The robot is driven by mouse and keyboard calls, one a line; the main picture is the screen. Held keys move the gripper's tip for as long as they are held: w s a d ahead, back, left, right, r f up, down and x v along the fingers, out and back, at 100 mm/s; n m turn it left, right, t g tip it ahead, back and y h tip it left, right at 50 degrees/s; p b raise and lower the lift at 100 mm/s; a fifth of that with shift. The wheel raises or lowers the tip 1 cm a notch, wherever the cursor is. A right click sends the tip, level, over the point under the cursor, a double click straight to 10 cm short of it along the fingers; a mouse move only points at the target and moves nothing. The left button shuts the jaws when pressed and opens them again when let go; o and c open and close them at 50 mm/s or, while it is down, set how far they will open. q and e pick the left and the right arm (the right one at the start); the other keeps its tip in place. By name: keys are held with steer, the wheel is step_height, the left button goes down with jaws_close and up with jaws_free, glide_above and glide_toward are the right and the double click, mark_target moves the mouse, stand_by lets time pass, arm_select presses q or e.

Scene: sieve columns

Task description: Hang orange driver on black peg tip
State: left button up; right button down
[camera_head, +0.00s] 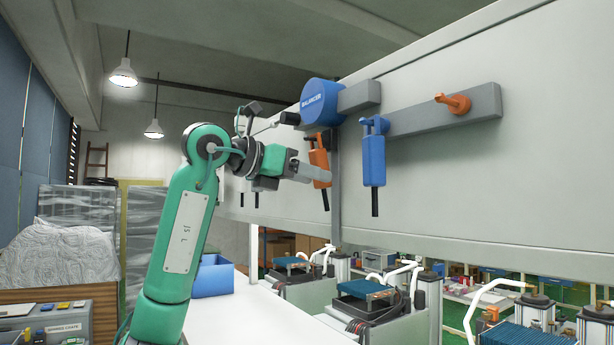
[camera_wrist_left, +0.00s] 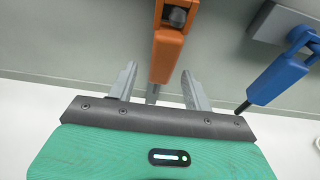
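The orange driver (camera_head: 319,160) hangs upright on the light wall panel, below and beside the blue round balancer (camera_head: 320,102). My left gripper (camera_head: 314,172) reaches it from the left. In the left wrist view the orange driver (camera_wrist_left: 168,55) lies between the two grey fingers (camera_wrist_left: 158,80), which stand apart with gaps on both sides. A dark round end (camera_wrist_left: 178,16) shows at the driver's top; I cannot tell whether it is a peg tip. No other black peg tip is clear. My right gripper is out of view.
A grey bar (camera_head: 430,118) on the wall carries an orange peg (camera_head: 455,103). A blue driver (camera_head: 373,155) hangs at its left end, close right of my left gripper. Below are a white table (camera_head: 262,315), a blue bin (camera_head: 213,275) and several machines. Space left of the panel is open.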

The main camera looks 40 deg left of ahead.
arm_select(q)
steer(key=b+v, duration=0.4)
steer(key=v, duration=1)
steer(key=shift+w, duration=0.15)
